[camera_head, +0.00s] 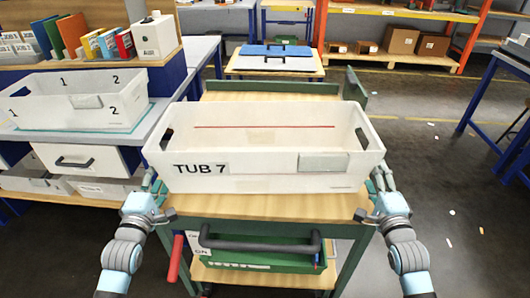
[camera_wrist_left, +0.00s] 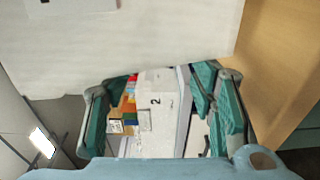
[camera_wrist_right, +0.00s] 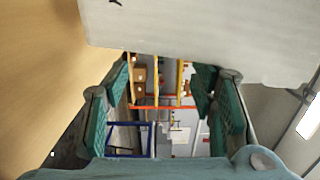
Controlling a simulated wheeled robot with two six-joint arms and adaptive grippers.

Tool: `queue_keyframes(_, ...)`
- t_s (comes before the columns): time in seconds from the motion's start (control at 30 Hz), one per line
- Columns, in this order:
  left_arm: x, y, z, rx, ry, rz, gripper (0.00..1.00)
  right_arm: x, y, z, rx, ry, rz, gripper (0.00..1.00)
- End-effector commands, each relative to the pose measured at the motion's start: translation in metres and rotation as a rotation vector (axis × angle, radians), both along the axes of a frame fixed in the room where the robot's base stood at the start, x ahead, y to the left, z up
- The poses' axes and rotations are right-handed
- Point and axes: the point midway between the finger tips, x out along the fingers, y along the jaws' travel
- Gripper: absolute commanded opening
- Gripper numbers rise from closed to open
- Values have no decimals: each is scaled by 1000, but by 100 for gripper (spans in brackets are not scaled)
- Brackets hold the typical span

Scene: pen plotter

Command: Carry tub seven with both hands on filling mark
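Tub 7 (camera_head: 245,184) is a white open tub with a black "TUB 7" label, standing level on a wooden cart top (camera_head: 275,208). A thin red line (camera_head: 265,127) runs along the inside of its far wall. Hand holes (camera_head: 362,139) show in its end walls. My left gripper (camera_head: 155,194) is open beside the tub's left end, low near the cart top. My right gripper (camera_head: 380,192) is open beside its right end at similar height. The tub's wall fills the top of the left wrist view (camera_wrist_left: 120,45) and right wrist view (camera_wrist_right: 200,35). Neither gripper holds anything.
Another white tub (camera_head: 70,112), marked 1 and 2, stands on the left bench. A green crate (camera_head: 262,262) sits on the cart's lower shelf below a dark handle (camera_head: 258,244). A low table with a blue-topped case (camera_head: 275,52) stands behind.

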Motion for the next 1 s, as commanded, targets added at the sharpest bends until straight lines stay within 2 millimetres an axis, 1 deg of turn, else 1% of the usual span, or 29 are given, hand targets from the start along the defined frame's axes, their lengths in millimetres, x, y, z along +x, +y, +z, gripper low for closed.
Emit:
queue_keyframes(0.03,0,-2,20,-12,-13,-4,50,0,1,16,1,-3,1,50)
queue_keyframes(0.1,0,-2,29,-12,-13,-4,50,0,2,25,1,-3,2,50)
queue_keyframes(0.2,0,-3,36,-13,-14,-5,50,0,2,31,1,-3,2,50)
queue_keyframes(0.4,0,-3,33,-14,-15,-5,50,0,2,28,1,-2,2,50)
queue_keyframes(1.0,0,-3,34,-17,-18,-6,50,0,2,28,1,-2,2,50)
